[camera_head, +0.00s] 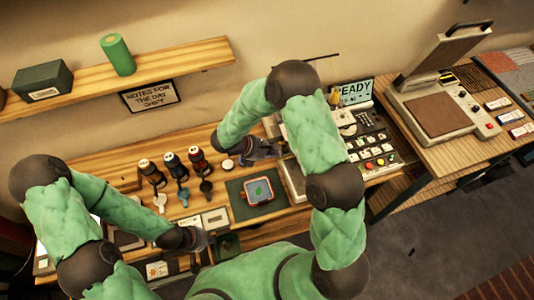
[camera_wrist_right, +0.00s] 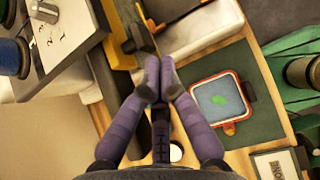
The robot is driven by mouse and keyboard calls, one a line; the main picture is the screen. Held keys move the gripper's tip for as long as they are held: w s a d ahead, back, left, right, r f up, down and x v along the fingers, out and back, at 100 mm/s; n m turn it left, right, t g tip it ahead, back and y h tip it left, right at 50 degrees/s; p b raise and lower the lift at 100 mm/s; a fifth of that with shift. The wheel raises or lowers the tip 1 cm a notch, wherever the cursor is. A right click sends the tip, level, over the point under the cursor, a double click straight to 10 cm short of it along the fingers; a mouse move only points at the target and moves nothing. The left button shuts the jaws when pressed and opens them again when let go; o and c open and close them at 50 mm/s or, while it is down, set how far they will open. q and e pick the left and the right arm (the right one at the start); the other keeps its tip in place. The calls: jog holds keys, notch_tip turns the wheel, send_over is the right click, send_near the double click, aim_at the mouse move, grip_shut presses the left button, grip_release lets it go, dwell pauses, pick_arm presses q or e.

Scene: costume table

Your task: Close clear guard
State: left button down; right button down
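I cannot clearly pick out the clear guard in either view. The grey machine with a "READY" screen (camera_head: 354,92) and a button panel (camera_head: 372,150) stands at the right end of the bench. My right gripper (camera_head: 272,150) is at the machine's left side. In the right wrist view its two purple fingers (camera_wrist_right: 160,82) meet at the tips, beside a yellow machine part (camera_wrist_right: 118,35) and a pale bar (camera_wrist_right: 202,32). I see nothing held between them. My left gripper (camera_head: 198,240) is low over the bench's front left, its fingers too small to judge.
A red-framed hoop (camera_head: 258,191) with blue cloth and a green patch lies on a dark green mat (camera_head: 239,208). Several dark-capped bottles (camera_head: 172,160) stand left of it. A heat press with raised lid (camera_head: 450,52) stands on the right table. A shelf (camera_head: 160,65) runs above.

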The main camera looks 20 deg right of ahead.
aim_at(284, 151)
dwell(0.3)
jog(key=d, duration=0.3)
jog(key=shift+d+b, duration=0.25)
jog(key=shift+b, duration=0.15)
jog(key=shift+s+d, duration=0.1)
jog(key=shift+d, duration=0.35)
jog(key=shift+a, duration=0.2)
